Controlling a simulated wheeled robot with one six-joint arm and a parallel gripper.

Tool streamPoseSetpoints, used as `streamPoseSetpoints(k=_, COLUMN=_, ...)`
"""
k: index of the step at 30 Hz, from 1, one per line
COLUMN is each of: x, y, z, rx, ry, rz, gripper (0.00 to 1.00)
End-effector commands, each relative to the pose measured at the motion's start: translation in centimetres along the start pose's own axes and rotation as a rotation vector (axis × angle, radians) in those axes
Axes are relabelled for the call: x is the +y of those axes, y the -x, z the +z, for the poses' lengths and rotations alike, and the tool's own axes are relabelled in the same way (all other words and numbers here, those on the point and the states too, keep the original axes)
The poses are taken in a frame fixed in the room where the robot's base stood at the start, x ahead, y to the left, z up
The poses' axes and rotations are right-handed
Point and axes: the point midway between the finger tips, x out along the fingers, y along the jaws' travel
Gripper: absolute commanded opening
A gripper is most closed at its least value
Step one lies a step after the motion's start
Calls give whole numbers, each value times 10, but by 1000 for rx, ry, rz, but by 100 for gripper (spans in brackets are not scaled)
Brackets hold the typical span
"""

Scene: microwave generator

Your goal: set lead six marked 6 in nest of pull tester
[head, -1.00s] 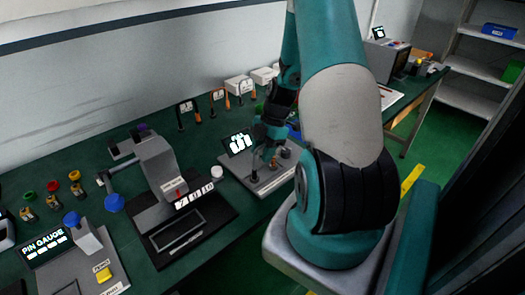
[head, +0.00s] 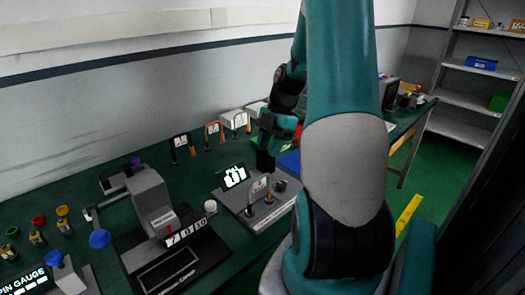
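A tester with a lit screen (head: 235,177) and a grey base (head: 230,201) stands on the bench, left of my arm; I take it as the pull tester. A lead with a white label (head: 259,187) stands upright on its base. The label is too small to read, and I cannot tell exactly how its ends sit in the nest. My gripper (head: 265,166) is just above and behind this lead, pointing down. It seems apart from the lead. Its fingers are dark and seen edge-on, so their opening is unclear.
Several labelled leads stand along the back of the bench, such as a dark one (head: 181,146) and an orange one (head: 213,133). A grey press-like device (head: 150,200) stands left of the tester. A blue bin (head: 290,160) lies behind my arm.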

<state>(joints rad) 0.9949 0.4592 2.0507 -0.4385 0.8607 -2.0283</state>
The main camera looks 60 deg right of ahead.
Motion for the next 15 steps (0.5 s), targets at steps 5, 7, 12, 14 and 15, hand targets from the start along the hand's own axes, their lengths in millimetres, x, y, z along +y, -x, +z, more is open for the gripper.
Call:
streamPoseSetpoints(k=5, x=0, y=4, z=-1, rx=-1, ry=0, rz=0, gripper=36)
streamPoseSetpoints(k=7, x=3, y=4, z=-10, rx=-4, ry=-8, rz=-3, gripper=36)
streamPoseSetpoints(k=12, x=16, y=-1, z=-96, rx=-38, ry=-104, rz=-24, gripper=36)
streamPoseSetpoints(k=14, x=14, y=-6, z=-145, rx=-54, ry=-166, rz=-28, gripper=36)
streamPoseSetpoints(k=15, x=7, y=-10, z=-179, rx=-63, ry=-214, rz=-30, gripper=36)
